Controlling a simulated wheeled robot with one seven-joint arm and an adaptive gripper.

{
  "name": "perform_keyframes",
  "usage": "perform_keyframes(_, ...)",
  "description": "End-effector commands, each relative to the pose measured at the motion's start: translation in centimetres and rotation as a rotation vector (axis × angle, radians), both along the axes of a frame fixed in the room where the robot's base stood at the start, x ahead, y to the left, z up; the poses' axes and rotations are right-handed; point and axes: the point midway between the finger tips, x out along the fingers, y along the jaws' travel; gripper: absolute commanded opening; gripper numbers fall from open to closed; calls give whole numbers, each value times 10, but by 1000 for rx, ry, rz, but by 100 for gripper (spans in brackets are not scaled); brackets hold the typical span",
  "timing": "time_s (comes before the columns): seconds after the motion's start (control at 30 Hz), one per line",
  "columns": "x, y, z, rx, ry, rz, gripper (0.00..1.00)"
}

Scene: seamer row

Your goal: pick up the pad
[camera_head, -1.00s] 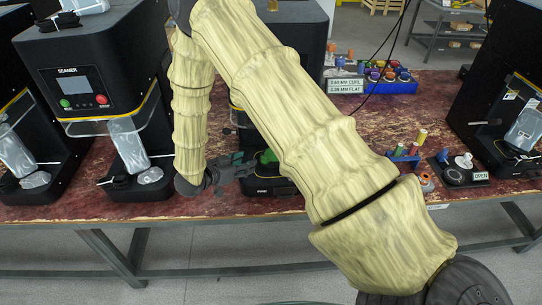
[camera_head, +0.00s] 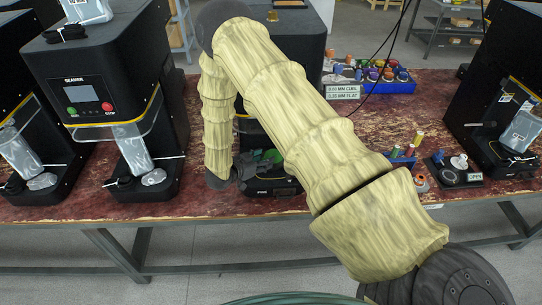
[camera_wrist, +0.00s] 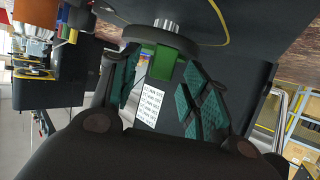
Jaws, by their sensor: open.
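A dark round disc with a green block (camera_wrist: 165,62) on it, which I take to be the pad, is at the upper middle of the wrist view. Green also shows at the middle seamer in the head view (camera_head: 271,156). My gripper (camera_wrist: 160,78) is open, with one teal-lined finger on each side of the green block. I cannot tell whether either finger touches it. In the head view my gripper (camera_head: 252,165) is low at the front of the middle seamer (camera_head: 290,40), partly hidden by my own arm.
Another seamer (camera_head: 105,75) with a clear container stands to the left, and one (camera_head: 500,90) at the right. A blue rack (camera_head: 375,87) of coloured parts stands at the back. Small parts and an OPEN sign (camera_head: 474,177) lie right of my arm. Some red tabletop (camera_head: 440,110) is bare.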

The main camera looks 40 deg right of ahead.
Motion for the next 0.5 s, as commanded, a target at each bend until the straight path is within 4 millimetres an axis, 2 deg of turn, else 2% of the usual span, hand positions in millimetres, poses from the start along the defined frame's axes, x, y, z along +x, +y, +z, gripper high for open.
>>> perform_keyframes(0.17, 0, 0, -1, 0, 0, 0, 46)
perform_keyframes(0.4, 0, 0, -1, 0, 0, 0, 5)
perform_keyframes(0.43, 0, 0, -1, 0, 0, 0, 1)
perform_keyframes(0.5, 0, 0, -1, 0, 0, 0, 0)
